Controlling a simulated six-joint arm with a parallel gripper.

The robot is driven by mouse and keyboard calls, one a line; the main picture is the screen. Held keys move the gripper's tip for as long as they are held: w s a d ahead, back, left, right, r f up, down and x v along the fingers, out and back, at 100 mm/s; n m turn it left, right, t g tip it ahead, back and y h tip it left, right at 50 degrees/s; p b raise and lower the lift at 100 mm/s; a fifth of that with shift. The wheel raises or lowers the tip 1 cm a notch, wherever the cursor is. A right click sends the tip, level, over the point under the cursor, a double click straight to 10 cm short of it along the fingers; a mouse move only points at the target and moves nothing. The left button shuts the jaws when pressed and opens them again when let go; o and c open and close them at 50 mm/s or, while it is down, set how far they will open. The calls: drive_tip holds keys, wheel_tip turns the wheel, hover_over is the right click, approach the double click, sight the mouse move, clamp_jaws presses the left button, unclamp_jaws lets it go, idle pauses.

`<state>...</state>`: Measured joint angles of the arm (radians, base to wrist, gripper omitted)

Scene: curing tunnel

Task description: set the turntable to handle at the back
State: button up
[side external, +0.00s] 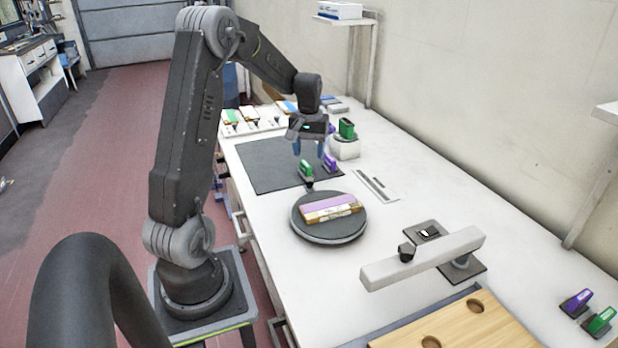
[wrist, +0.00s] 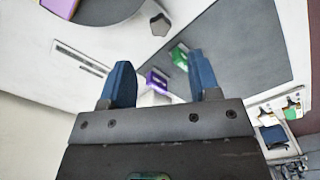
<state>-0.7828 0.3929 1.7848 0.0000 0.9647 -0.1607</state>
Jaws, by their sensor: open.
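The turntable (side external: 318,231) is a round dark disc on the white bench, carrying a block with a purple top (side external: 330,203). Its small black handle knob (side external: 309,186) sticks out on the far side in the side view, toward the dark mat. In the wrist view the turntable (wrist: 112,12) is cut off at the top, with the lobed handle knob (wrist: 160,25) beside its rim. My gripper (side external: 308,150) is open and empty above the mat's near right part, beyond the turntable. Its blue fingers also show in the wrist view (wrist: 160,65).
Green (side external: 306,169) and purple (side external: 330,162) items stand near my fingers by the dark mat (side external: 262,165). A white block (side external: 345,149) bears another green item. A slotted plate (side external: 376,185) lies right of the turntable. A pale bar on a stand (side external: 425,262) is nearer the camera.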

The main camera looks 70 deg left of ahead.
sight(309, 180)
wheel_tip(309, 180, down, 9)
idle(0.3)
drive_tip(key=shift+c, duration=0.3)
clamp_jaws()
